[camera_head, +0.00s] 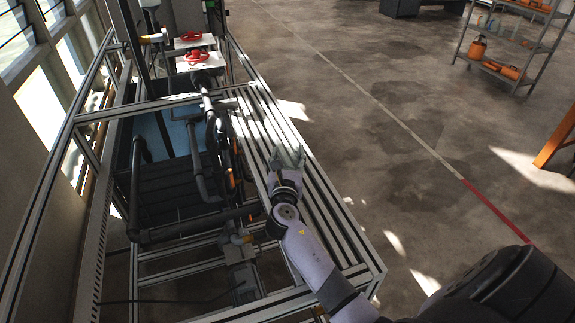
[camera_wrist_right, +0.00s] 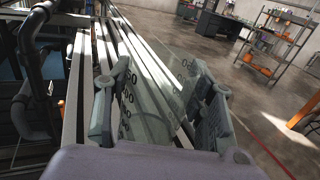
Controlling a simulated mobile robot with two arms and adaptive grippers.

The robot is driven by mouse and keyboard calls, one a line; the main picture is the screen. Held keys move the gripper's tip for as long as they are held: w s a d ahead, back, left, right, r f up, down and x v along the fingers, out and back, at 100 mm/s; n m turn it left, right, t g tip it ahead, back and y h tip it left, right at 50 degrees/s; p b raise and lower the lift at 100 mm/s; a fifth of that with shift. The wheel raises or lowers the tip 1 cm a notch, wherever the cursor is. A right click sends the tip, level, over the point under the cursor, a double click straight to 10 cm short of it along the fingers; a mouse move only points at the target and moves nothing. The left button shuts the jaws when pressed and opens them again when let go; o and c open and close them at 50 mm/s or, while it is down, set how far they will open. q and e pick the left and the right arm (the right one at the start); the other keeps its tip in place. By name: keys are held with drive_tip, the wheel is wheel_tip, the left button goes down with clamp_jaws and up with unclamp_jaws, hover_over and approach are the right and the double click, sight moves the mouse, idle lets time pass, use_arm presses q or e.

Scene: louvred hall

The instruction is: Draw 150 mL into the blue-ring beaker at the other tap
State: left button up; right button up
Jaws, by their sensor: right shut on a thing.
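My right gripper (camera_head: 287,170) reaches in from the lower right of the head view, over the slatted metal bench. It is shut on a clear glass beaker (camera_head: 290,152). In the right wrist view the beaker (camera_wrist_right: 160,88) stands between the two fingers (camera_wrist_right: 160,110), with printed volume numbers on its wall. No blue ring can be made out on it, and I cannot tell any liquid inside. Two red handwheels, the far one (camera_head: 191,37) and the near one (camera_head: 197,56), sit on white plates at the bench's far end. My left gripper is not in view.
The slatted bench top (camera_head: 262,130) runs away from me. Dark pipes (camera_head: 196,160) and an aluminium frame (camera_head: 68,130) fill the left side. A shelf rack (camera_head: 510,45) with orange items stands far right. The concrete floor (camera_head: 400,120) between is open.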

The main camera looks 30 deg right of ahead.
drive_tip(key=c, duration=0.5)
